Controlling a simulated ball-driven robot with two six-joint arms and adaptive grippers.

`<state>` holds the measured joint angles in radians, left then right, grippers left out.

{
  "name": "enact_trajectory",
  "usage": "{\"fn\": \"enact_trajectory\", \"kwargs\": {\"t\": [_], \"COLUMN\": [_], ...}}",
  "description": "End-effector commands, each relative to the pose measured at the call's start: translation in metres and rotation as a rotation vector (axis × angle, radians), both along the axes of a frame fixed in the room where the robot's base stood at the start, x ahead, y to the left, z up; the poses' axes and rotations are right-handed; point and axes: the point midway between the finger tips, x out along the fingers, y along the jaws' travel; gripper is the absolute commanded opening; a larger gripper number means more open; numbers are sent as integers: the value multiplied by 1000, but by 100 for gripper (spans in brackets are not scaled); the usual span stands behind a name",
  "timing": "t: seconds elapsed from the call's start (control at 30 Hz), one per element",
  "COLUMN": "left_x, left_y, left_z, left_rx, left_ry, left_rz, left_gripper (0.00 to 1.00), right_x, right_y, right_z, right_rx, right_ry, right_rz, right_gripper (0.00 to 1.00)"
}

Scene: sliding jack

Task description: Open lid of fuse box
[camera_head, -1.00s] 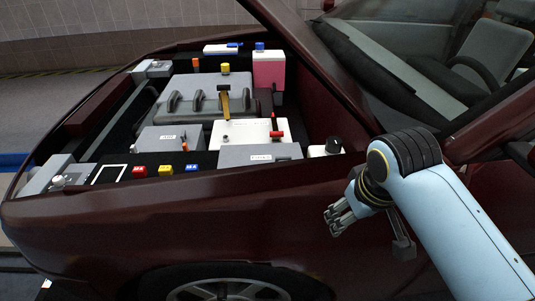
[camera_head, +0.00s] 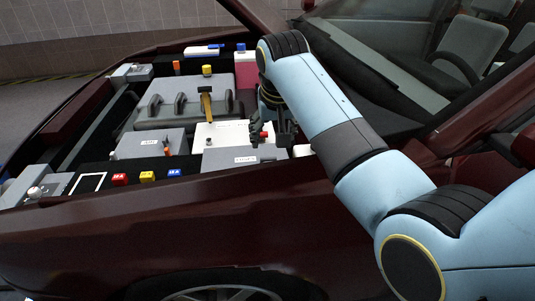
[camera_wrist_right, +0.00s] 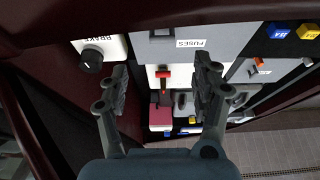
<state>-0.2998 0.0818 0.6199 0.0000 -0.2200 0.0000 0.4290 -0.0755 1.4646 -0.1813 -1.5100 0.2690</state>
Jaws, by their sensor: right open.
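The fuse box (camera_head: 222,158) is a grey box with a white label at the near side of the engine bay. Its label reads FUSES in the right wrist view (camera_wrist_right: 170,50), and its lid looks closed. My right gripper (camera_head: 270,141) is above the bay, over the back right part of the fuse box in the head view. In the right wrist view its two fingers (camera_wrist_right: 163,75) are spread apart with nothing held between them. The fuse box lies beyond the fingertips there. My left gripper is not in view.
A white box with a black knob (camera_wrist_right: 91,61) stands beside the fuse box. A white battery (camera_head: 222,132) with a red clamp (camera_wrist_right: 162,73) lies behind it. Another grey box (camera_head: 150,143) is to the left. The dark red fender (camera_head: 170,215) edges the bay.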

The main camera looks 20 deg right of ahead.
Motion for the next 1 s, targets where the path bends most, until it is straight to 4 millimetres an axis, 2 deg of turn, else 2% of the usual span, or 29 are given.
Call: {"fn": "enact_trajectory", "kwargs": {"t": [0.07, 0.17, 0.5, 0.63, 0.8, 1.0], "left_x": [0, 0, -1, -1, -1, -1], "left_y": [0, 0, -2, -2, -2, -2], "left_z": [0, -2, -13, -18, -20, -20], "left_rx": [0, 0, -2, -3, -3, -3], "left_ry": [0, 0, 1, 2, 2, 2], "left_rz": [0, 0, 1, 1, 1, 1], "left_gripper": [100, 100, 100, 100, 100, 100], "right_x": [7, 11, 34, 42, 46, 46], "right_y": [2, 1, -6, -8, -9, -9], "right_z": [1, -7, -69, -86, -96, -96], "right_rx": [1, 1, 1, 1, 1, 2], "right_ry": [0, 2, 3, 1, 0, -2], "right_rz": [-4, -6, -5, -5, -5, -6], "right_gripper": [65, 65, 65, 65, 65, 65]}}
